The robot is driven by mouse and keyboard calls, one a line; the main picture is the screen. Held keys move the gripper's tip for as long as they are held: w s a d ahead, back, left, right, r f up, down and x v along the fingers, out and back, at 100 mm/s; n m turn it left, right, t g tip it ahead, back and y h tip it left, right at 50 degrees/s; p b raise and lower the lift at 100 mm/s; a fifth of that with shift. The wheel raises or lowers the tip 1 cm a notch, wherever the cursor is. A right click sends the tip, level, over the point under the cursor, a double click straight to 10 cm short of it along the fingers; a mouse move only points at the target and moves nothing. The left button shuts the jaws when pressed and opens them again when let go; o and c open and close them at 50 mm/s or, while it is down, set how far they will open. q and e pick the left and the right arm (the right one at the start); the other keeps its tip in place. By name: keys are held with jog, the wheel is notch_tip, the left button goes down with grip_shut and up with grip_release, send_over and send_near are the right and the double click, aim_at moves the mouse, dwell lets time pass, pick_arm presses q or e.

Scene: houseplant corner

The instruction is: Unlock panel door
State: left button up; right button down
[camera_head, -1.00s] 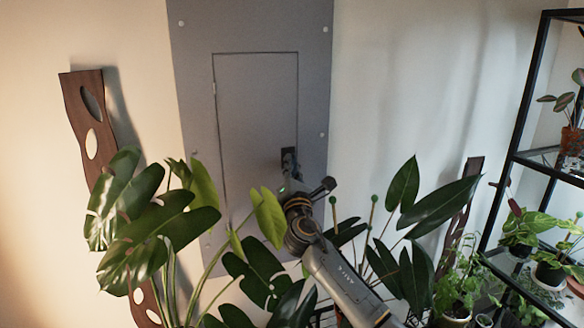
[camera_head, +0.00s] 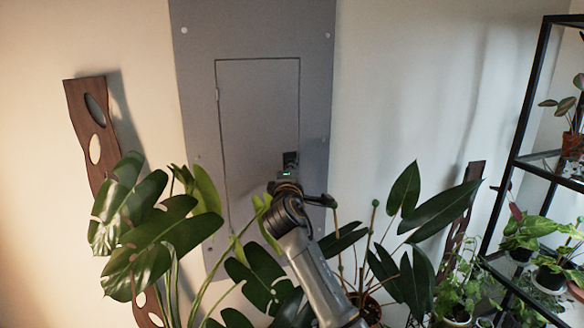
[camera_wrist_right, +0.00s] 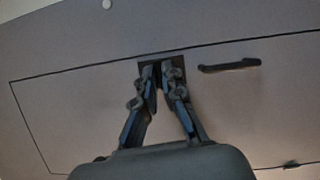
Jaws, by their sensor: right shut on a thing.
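The grey panel door (camera_head: 255,115) is set in a grey panel (camera_head: 315,100) on the wall and looks flush with its frame. A small dark latch (camera_head: 290,157) is at the door's right edge. It also shows in the right wrist view (camera_wrist_right: 150,67), between and behind the fingertips. My right gripper (camera_head: 287,169) is at the latch. In the right wrist view, its two fingers (camera_wrist_right: 162,76) converge on the latch and are shut on it. The exact contact is too dark to see. My left gripper is not in view.
A short dark bar (camera_wrist_right: 230,65) shows beside the fingers in the wrist view. Broad-leaved plants (camera_head: 150,225) crowd below the panel and around my right arm. A black shelf (camera_head: 515,150) with potted plants stands at the right. A wavy wooden strip (camera_head: 88,115) hangs at the left.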

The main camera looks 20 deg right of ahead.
jog(key=shift+r+m, duration=0.4)
jog(key=shift+m, duration=0.2)
jog(key=c, duration=1.5)
grip_release()
jog(key=shift+f, duration=0.1)
jog(key=shift+o, duration=0.2)
jog(key=v, duration=1.1)
jog(key=shift+s, duration=0.4)
jog(key=shift+a, duration=0.15)
